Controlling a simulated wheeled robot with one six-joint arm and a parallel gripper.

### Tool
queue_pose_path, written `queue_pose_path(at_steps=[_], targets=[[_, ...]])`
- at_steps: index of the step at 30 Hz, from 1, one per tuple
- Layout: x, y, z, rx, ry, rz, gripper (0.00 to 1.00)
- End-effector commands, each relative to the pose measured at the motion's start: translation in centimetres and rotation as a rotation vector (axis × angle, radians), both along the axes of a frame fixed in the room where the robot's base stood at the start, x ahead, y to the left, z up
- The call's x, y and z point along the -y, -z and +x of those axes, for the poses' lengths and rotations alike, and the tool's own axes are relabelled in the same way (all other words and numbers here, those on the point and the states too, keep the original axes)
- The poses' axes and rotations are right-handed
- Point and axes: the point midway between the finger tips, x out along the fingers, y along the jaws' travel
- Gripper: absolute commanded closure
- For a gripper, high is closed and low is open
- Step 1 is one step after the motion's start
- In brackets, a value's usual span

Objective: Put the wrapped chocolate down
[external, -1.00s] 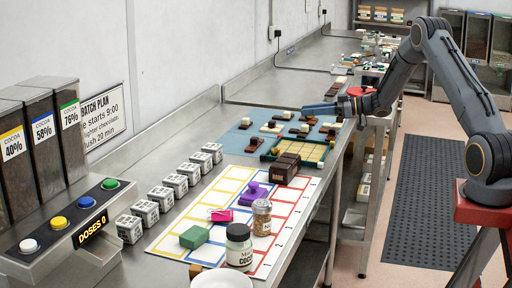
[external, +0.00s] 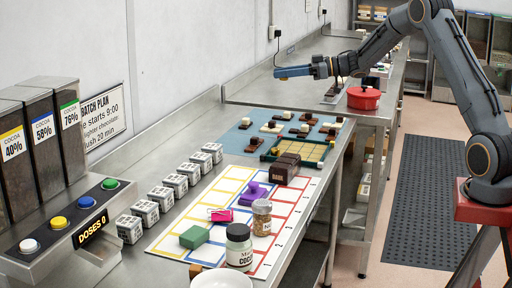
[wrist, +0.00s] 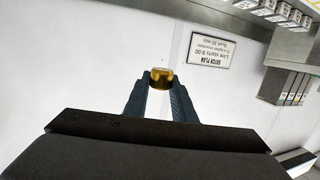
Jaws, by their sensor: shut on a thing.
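The wrapped chocolate (wrist: 160,85) is a small gold piece. In the wrist view it sits between the tips of my two dark fingers, and my gripper (wrist: 160,88) is shut on it. In the external view my gripper (external: 282,72) is raised in the air, pointing left towards the wall, above the level of the bench. The chocolate cannot be made out in the external view.
Below stand a blue mat (external: 243,127) with several chocolates, a green-framed board (external: 318,152) and a white sheet with coloured squares (external: 208,222) bearing jars and blocks. A red pot (external: 363,98) stands further back. Labelled cubes (external: 161,198) line the wall side.

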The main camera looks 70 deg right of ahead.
Motion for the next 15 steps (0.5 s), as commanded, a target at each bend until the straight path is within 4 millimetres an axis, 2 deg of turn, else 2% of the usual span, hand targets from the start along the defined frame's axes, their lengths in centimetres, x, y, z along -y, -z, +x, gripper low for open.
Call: queue_pose_path(at_steps=[1,6,11,15], targets=[[-2.0,-0.3,1.5,0.001,-0.018,0.000,0.97],[-8.4,-0.8,5.8,0.001,-0.065,0.001,0.97],[-14.7,-1.2,9.1,0.000,-0.107,0.000,0.97],[-20.5,-1.6,11.6,0.000,-0.142,0.001,0.97]])
